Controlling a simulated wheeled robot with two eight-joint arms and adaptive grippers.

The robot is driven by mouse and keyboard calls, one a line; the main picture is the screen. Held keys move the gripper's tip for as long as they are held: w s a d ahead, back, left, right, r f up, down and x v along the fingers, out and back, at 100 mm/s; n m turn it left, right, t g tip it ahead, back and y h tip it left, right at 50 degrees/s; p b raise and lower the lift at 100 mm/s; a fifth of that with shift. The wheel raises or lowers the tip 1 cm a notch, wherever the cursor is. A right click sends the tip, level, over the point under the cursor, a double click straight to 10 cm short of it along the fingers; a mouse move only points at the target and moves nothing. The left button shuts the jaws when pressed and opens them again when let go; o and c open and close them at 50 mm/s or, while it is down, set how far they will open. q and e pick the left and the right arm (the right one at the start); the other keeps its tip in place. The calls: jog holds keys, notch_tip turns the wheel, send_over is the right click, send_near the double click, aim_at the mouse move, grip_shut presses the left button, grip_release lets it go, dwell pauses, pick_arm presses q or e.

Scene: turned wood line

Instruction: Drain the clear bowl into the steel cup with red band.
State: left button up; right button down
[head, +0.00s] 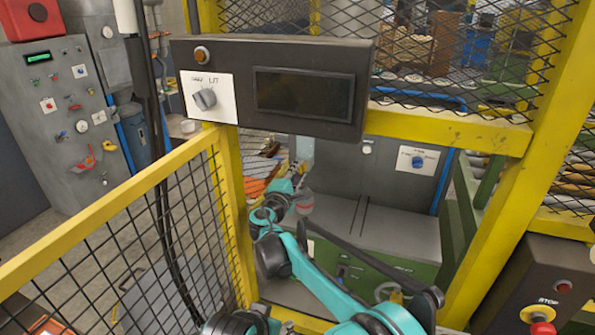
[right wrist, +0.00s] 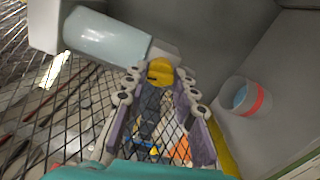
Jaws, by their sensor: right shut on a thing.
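The clear bowl (right wrist: 105,37), a pale blue-grey cylinder, shows at upper left in the right wrist view, with a light grey block at its end. It also shows small and pale in the head view (head: 303,150). A yellow knob-like part (right wrist: 160,70) is at that end, between the fingertips of my right gripper (right wrist: 157,88), which is shut on it. The steel cup with red band (right wrist: 244,98) stands on the grey surface to the right; pale blue shows in its mouth. In the head view the cup (head: 303,203) is just below the bowl, beside my right gripper (head: 292,182). My left gripper is not visible.
A yellow mesh fence (head: 130,235) and yellow posts stand close around my arm. A dark control panel (head: 280,90) hangs above. The grey bench (head: 390,228) right of the cup is mostly clear. A red stop button (head: 543,328) is at lower right.

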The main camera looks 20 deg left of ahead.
jog(key=n, duration=0.6)
jog(key=shift+w+d+r+p, duration=0.1)
jog(key=shift+p, duration=0.3)
jog(key=shift+n, duration=0.4)
jog(key=c, duration=1.2)
grip_release()
jog(key=shift+w, duration=0.1)
notch_tip(320, 180, up, 10)
